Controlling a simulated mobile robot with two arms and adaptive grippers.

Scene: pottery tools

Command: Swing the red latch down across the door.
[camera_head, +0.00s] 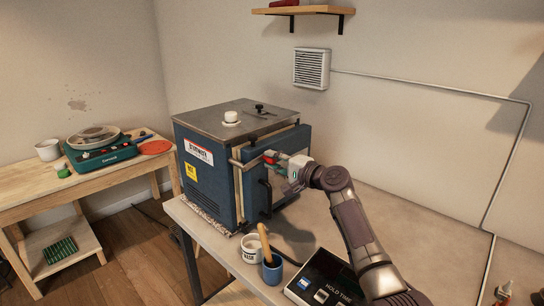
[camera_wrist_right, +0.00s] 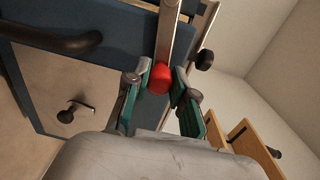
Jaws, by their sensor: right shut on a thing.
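The blue kiln (camera_head: 208,190) stands on the worktable, with its door (camera_head: 288,141) on the side facing right. The latch is a pale metal bar (camera_head: 246,162) with a red end (camera_head: 270,155), lying roughly level at the upper part of the door in the head view. My right gripper (camera_head: 280,162) is at the red end. In the right wrist view, the red end (camera_wrist_right: 160,77) sits between the green-padded fingers of the gripper (camera_wrist_right: 160,88), and the bar (camera_wrist_right: 167,32) runs away from it. The fingers hide part of the latch. My left gripper is out of view.
A dark door handle (camera_head: 266,196) sticks out below the latch. A white pot (camera_head: 251,248), a blue cup (camera_head: 272,272) with a wooden-handled tool and a control box (camera_head: 322,279) stand in front. A side table (camera_head: 95,182) is at left.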

